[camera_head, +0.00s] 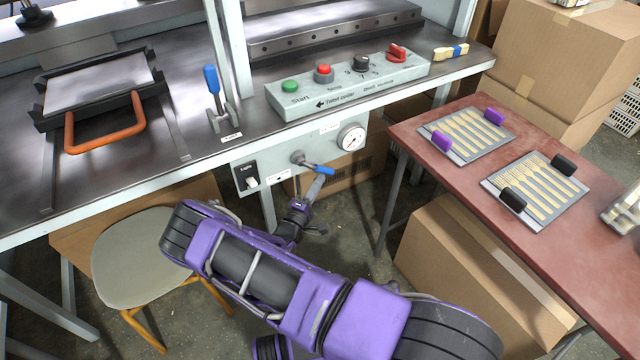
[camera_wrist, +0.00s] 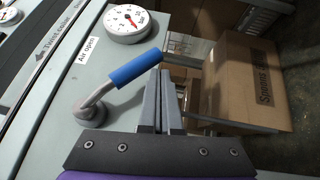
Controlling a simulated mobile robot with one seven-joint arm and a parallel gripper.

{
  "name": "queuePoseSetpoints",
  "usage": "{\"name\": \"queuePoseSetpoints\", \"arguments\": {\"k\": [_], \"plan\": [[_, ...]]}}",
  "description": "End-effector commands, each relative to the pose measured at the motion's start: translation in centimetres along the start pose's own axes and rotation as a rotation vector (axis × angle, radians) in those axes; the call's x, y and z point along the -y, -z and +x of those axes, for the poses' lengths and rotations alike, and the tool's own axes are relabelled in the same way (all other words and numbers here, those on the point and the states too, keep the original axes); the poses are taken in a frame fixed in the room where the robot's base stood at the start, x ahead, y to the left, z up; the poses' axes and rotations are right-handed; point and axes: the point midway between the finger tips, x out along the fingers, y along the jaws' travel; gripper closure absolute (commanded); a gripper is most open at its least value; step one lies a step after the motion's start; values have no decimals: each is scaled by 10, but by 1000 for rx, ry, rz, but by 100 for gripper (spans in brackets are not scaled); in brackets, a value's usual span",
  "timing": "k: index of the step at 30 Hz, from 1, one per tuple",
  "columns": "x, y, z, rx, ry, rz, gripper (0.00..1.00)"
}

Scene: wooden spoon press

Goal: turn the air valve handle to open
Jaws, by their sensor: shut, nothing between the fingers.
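The air valve handle is a grey metal lever with a blue grip (camera_head: 318,168) on the front of the press table, below the control box. In the wrist view the blue grip (camera_wrist: 136,68) slants up to the right from its round grey pivot (camera_wrist: 92,112), beside an "Air open" label. My gripper (camera_head: 320,177) is shut and empty, its tips close to the free end of the blue grip. In the wrist view the shut fingers (camera_wrist: 160,76) lie just right of the grip. I cannot tell whether they touch it.
A pressure gauge (camera_head: 351,137) sits right of the valve and a light switch (camera_head: 248,178) left of it. The control box (camera_head: 345,88) stands above. A red table (camera_head: 580,240) with trays of wooden cutlery is on the right. A stool (camera_head: 135,255) is at lower left.

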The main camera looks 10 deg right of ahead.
Motion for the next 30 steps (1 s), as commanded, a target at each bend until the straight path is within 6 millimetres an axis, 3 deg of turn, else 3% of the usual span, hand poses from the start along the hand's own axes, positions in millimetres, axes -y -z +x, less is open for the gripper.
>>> {"name": "queuePoseSetpoints", "arguments": {"k": [9, 15, 20, 30], "plan": [[-13, -12, 20, 1, -1, 0, 100], [-19, -19, 29, -1, -140, -97, 100], [-28, -23, 34, 0, -227, -152, 100], [-37, -26, 40, 1, -226, -151, 100]]}}
